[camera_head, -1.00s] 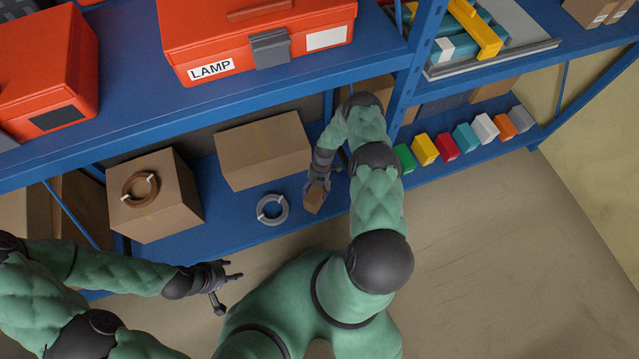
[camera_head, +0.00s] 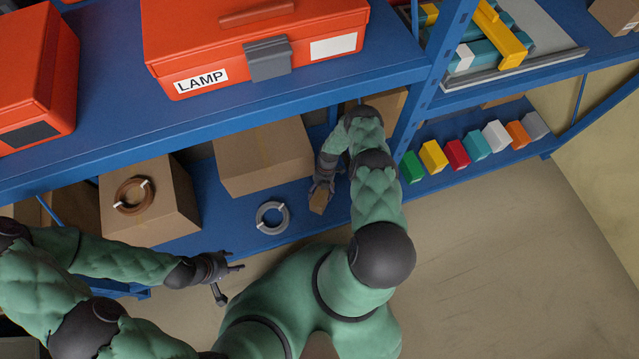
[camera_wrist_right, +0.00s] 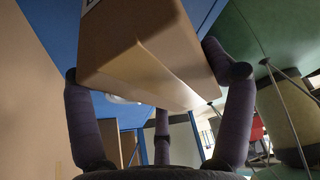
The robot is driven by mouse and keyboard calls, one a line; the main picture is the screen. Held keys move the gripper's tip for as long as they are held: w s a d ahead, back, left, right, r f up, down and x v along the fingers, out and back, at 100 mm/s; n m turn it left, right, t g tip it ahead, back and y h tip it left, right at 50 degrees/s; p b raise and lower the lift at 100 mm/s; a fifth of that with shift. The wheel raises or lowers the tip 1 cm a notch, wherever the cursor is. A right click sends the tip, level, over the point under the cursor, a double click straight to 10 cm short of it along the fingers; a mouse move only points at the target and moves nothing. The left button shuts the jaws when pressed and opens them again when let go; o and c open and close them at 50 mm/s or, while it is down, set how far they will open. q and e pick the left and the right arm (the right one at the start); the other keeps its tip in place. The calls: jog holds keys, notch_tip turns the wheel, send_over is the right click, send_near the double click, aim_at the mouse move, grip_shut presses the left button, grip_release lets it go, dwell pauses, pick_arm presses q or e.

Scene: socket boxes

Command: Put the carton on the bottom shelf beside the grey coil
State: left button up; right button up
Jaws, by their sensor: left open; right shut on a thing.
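The carton (camera_head: 318,202) is a small brown box held by my right gripper (camera_head: 322,188). It is over the bottom shelf (camera_head: 222,212), to the right of the grey coil (camera_head: 259,218); whether it touches the shelf I cannot tell. In the right wrist view the carton (camera_wrist_right: 140,50) sits between the dark fingers, which are shut on it. The grey coil lies flat near the shelf's front edge, apart from the carton. My left gripper (camera_head: 230,278) is open and empty, in front of the shelf at lower left.
A large brown box (camera_head: 265,155) stands behind the coil. Another large box (camera_head: 170,210) at left carries a brown coil (camera_head: 119,193). Several small coloured boxes (camera_head: 433,156) line the shelf beyond the blue upright (camera_head: 437,70). The upper shelf (camera_head: 230,105) with red toolboxes overhangs.

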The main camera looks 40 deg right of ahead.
notch_tip(320, 180, down, 3)
jog(key=shift+f+b, duration=0.1)
jog(key=shift+b, duration=0.55)
jog(key=o, duration=1.6)
jog(key=p+v, duration=0.4)
jog(key=v, duration=0.8)
